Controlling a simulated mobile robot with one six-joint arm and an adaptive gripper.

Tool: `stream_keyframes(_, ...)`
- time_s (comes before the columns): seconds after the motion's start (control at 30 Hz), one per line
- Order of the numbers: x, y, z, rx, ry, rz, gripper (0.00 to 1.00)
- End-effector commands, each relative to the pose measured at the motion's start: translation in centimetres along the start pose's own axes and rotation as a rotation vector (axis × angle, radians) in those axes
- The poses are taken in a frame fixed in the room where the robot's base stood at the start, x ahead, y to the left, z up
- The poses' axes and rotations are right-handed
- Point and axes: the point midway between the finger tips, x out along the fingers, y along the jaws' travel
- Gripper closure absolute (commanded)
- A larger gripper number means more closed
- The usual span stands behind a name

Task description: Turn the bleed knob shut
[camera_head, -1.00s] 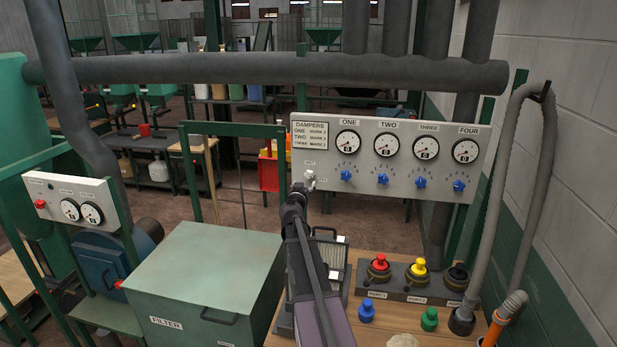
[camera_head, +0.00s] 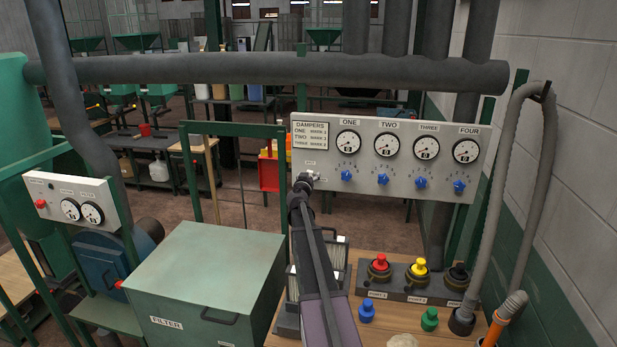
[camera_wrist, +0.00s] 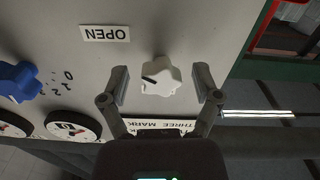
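The bleed knob is a white lobed knob (camera_wrist: 160,77) with a dark pointer mark, on the grey damper panel (camera_head: 400,190). An "OPEN" label (camera_wrist: 105,33) is fixed beside it, upside down in the wrist view. My gripper (camera_wrist: 161,72) is open, with one finger on each side of the knob and a visible gap to each. In the head view my gripper (camera_head: 305,181) is at the panel's lower left corner and mostly hides the knob.
Blue damper knobs (camera_head: 383,180) sit under gauges to the right on the panel. Below are a bench with red, yellow and black capped fittings (camera_head: 419,268) and a green filter box (camera_head: 205,275). A thick grey pipe (camera_head: 280,69) crosses above.

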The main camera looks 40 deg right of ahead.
Motion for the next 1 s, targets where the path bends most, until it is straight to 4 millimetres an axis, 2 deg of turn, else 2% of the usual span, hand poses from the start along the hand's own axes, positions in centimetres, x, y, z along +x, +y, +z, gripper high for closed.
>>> stream_keyframes(0.03,0.0,0.02,0.0,0.0,0.0,0.0,0.31)
stream_keyframes(0.27,0.01,0.04,0.0,0.0,0.0,0.001,0.99)
stream_keyframes(0.67,0.06,0.08,0.0,-0.029,0.0,0.002,1.0)
stream_keyframes(1.0,0.1,0.13,0.0,-0.198,-0.001,0.002,1.0)
